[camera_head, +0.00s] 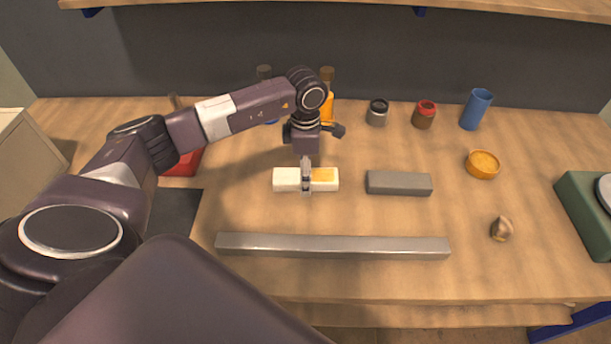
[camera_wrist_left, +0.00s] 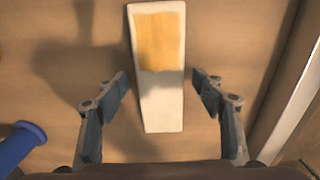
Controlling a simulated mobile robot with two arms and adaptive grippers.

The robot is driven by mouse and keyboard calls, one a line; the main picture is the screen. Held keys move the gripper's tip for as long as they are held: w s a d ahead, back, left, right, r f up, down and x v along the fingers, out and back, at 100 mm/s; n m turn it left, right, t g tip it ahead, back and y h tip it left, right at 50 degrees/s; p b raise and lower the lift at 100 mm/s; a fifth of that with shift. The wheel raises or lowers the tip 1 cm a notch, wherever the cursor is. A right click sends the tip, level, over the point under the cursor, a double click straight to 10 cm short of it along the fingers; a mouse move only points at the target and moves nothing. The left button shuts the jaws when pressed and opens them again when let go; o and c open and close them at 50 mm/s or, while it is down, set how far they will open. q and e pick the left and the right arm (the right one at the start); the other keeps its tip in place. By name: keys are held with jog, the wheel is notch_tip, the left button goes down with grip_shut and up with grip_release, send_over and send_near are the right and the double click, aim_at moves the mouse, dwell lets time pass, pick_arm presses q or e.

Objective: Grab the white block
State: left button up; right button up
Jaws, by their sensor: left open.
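The white block (camera_head: 286,179) lies flat on the wooden table in the head view, with a yellow-orange patch on its right part. In the left wrist view the white block (camera_wrist_left: 161,105) runs lengthwise between the fingers, with the patch at its far end. My left gripper (camera_head: 306,178) is over the middle of the block and hides part of it. In the wrist view my left gripper (camera_wrist_left: 163,91) is open, with one finger on each side and a gap between each finger and the block. My right gripper is not in view.
A grey block (camera_head: 399,183) lies right of the white block. A long metal bar (camera_head: 333,246) lies in front. Jars (camera_head: 424,115), a blue cup (camera_head: 476,109), an orange bowl (camera_head: 482,164) and a garlic-like bulb (camera_head: 501,229) stand to the right. Bottles stand behind my arm.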

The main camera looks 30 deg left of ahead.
pick_arm(q)
jog(key=shift+f, duration=0.45)
jog(key=shift+c, duration=0.3)
jog(key=shift+r, duration=0.1)
jog(key=c, duration=1.5)
jog(key=shift+o, duration=0.2)
